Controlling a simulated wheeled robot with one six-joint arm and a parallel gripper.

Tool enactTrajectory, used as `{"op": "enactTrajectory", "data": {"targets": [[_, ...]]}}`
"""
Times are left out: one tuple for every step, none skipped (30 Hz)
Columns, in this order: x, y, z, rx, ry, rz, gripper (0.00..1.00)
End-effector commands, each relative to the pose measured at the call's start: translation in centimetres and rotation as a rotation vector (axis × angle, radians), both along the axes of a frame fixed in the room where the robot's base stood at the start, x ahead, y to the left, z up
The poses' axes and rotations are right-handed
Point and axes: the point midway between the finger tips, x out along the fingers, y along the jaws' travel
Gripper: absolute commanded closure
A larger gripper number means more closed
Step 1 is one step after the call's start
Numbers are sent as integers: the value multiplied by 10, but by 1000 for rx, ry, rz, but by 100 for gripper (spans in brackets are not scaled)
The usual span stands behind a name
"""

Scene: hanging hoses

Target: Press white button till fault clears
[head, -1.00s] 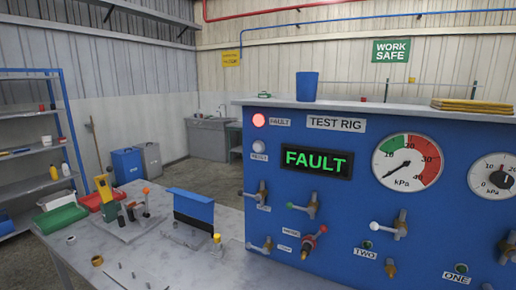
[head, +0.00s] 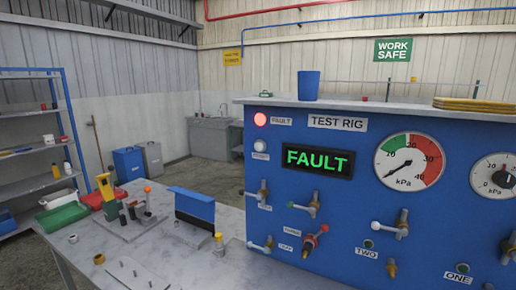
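The white button (head: 260,145) sits on the left of the blue test rig panel (head: 300,225), just below the red fault lamp (head: 260,119). The lamp glows red. The display (head: 318,160) reads FAULT in green letters. The label under the button is too small to read clearly. The larger gauge (head: 409,161) has its needle pointing to the lower left, near the low end. My gripper is not in this view, and nothing touches the button.
Valve handles and a red-handled valve (head: 316,241) stick out from the panel. A grey workbench (head: 150,262) at lower left carries a blue bracket (head: 191,205) and a yellow-handled tool (head: 105,187). A blue cup (head: 308,86) stands on the rig. Shelves (head: 35,148) stand at far left.

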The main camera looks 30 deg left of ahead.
Motion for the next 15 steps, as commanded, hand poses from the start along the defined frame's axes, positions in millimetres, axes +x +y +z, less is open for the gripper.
{"op": "enactTrajectory", "data": {"targets": [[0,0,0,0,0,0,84],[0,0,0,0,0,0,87],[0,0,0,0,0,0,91],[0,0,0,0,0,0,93],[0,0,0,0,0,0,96],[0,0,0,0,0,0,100],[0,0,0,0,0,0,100],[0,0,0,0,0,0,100],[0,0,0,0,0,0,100],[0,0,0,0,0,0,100],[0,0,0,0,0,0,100],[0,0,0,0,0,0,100],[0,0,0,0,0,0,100],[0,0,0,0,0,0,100],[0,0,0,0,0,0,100]]}}
